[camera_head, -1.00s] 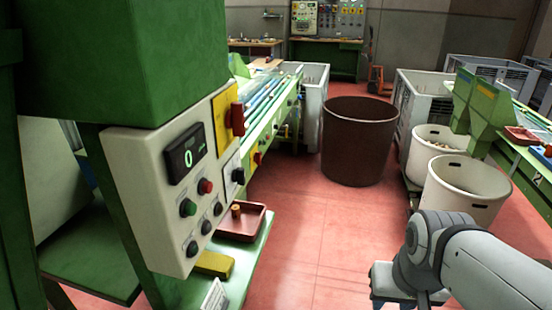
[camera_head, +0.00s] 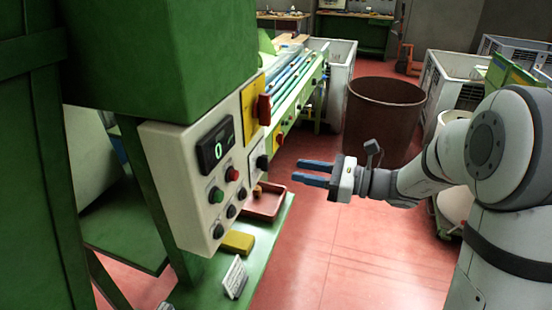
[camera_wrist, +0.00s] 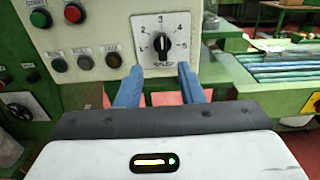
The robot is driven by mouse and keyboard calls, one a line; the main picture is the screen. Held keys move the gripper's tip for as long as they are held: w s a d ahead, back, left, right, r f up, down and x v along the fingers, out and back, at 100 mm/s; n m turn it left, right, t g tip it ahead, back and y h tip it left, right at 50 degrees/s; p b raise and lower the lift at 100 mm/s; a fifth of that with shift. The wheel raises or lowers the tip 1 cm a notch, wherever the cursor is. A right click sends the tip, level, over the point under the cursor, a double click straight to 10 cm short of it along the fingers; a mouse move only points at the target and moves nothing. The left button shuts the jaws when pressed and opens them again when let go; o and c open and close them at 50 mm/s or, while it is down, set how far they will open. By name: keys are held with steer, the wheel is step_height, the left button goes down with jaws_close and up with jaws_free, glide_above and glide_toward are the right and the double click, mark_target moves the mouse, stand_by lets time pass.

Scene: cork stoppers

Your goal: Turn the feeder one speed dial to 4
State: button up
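The speed dial is a black knob (camera_wrist: 162,45) on a white plate with a ring of numbers, on the cream control panel. In the head view the dial (camera_head: 262,162) shows edge-on at the panel's right side. My gripper (camera_head: 302,172) is open and empty, its two blue fingers pointing left toward the panel, apart from the dial. The fingers also show in the wrist view (camera_wrist: 158,75). The panel's display (camera_head: 216,145) reads 0.
Green, red and black buttons (camera_head: 224,190) sit left of the dial. A red switch handle (camera_head: 264,108) on a yellow plate is above it. Below are a red tray (camera_head: 272,206) and a yellow block (camera_head: 237,242) on a green shelf. A brown bin (camera_head: 386,115) stands behind.

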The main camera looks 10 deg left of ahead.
mark_target(268, 163)
steer(key=w+a+p, duration=0.1)
steer(key=a, duration=0.6)
steer(key=shift+a, duration=0.35)
jaws_close()
